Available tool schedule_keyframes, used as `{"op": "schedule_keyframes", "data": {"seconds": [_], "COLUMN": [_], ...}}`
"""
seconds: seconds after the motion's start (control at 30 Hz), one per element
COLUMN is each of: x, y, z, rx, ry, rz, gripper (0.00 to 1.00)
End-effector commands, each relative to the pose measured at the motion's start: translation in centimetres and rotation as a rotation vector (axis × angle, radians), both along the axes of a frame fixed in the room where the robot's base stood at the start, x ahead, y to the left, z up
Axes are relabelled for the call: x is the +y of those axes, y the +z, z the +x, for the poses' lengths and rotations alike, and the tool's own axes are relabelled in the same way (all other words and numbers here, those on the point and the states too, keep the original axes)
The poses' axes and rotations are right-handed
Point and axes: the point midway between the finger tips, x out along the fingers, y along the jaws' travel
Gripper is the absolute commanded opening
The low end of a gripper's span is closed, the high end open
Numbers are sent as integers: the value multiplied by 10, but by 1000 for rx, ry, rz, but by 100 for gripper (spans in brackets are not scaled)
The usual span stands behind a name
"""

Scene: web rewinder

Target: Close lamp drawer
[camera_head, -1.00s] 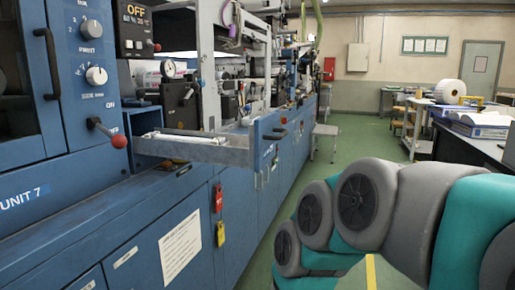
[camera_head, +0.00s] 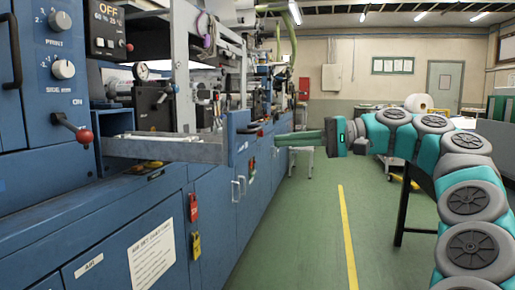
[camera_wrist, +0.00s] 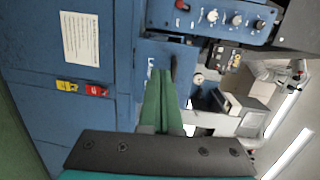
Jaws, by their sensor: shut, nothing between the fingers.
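The lamp drawer (camera_head: 165,150) sticks out of the blue machine as a long grey tray with pale tube-like things inside. Its blue front panel (camera_head: 238,140) faces right and carries a dark handle. In the wrist view, the blue front panel (camera_wrist: 148,55) and its dark handle (camera_wrist: 174,68) are straight beyond the fingers. My gripper (camera_head: 277,140) has long green fingers, shut and empty, pointing left at the drawer front from its right side. The fingers also show in the wrist view (camera_wrist: 160,76). I cannot tell whether the tips touch the panel.
The blue machine (camera_head: 150,235) fills the left, with a red-knobbed lever (camera_head: 83,136) and red and yellow tags (camera_head: 194,208) below the drawer. The green aisle floor (camera_head: 310,230) with a yellow line is clear. A small step stool (camera_head: 301,160) stands farther back.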

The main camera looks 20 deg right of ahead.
Motion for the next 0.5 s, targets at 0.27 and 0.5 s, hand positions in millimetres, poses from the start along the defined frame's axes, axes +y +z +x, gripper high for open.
{"op": "schedule_keyframes", "data": {"seconds": [0.27,0.5], "x": [-72,-63], "y": [-8,-10], "z": [11,17], "rx": [-26,-25], "ry": [-112,-113], "rz": [97,103], "gripper": [0,0]}}
